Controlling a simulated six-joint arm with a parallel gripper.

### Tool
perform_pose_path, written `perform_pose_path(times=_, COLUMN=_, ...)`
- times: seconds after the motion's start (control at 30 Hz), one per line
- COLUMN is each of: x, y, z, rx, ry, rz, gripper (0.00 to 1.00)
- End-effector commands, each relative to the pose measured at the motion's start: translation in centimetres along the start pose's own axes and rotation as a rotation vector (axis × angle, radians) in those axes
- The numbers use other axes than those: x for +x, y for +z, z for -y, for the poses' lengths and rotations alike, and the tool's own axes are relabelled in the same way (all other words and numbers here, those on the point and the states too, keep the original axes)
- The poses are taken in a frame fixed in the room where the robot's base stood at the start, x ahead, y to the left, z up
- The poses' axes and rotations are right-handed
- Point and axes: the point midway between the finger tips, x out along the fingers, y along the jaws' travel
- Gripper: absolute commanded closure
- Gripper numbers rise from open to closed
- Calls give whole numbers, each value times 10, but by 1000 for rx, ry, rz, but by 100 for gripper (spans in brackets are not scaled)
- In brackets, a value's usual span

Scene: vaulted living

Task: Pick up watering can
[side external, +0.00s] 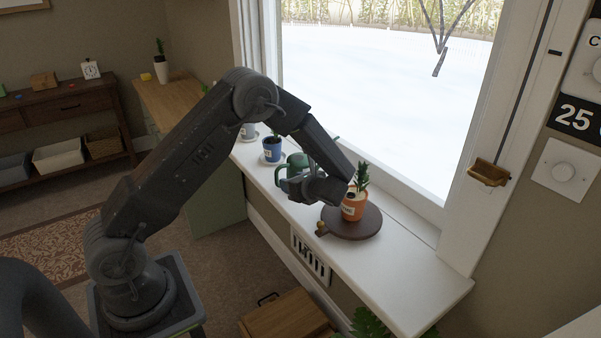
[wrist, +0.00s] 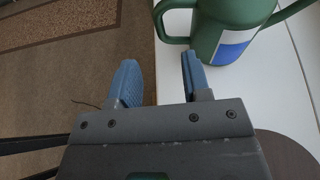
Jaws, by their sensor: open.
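The green watering can (side external: 294,166) stands on the white windowsill, partly hidden behind my gripper (side external: 297,187) in the side external view. In the wrist view the watering can (wrist: 232,15) is at the top right, with a blue and white label, and its handle loops out to the left. My gripper (wrist: 158,60) is open and empty, with two blue fingers. The right finger lies close to the lower part of the handle and the can's body; I cannot tell whether it touches. The left finger is over the floor side of the sill.
An orange pot with a plant (side external: 353,206) stands on a round brown board (side external: 351,226) just right of my gripper. A blue pot (side external: 272,150) on a saucer is farther left along the sill (side external: 408,285). The window borders the sill's back.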

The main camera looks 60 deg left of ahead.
Motion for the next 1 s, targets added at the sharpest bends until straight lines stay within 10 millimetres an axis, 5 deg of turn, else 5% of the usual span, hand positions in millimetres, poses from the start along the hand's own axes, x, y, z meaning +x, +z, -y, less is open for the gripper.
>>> perform_pose_path(times=0.2, x=37, y=-1, z=-1, rx=-2, ry=3, rz=-1, gripper=56)
perform_pose_path(times=0.47, x=52, y=-1, z=0, rx=-2, ry=1, rz=-1, gripper=56)
perform_pose_path(times=0.8, x=96, y=-2, z=1, rx=-3, ry=2, rz=-3, gripper=56)
perform_pose_path(times=1.0, x=98, y=-2, z=1, rx=-3, ry=0, rz=-3, gripper=56)
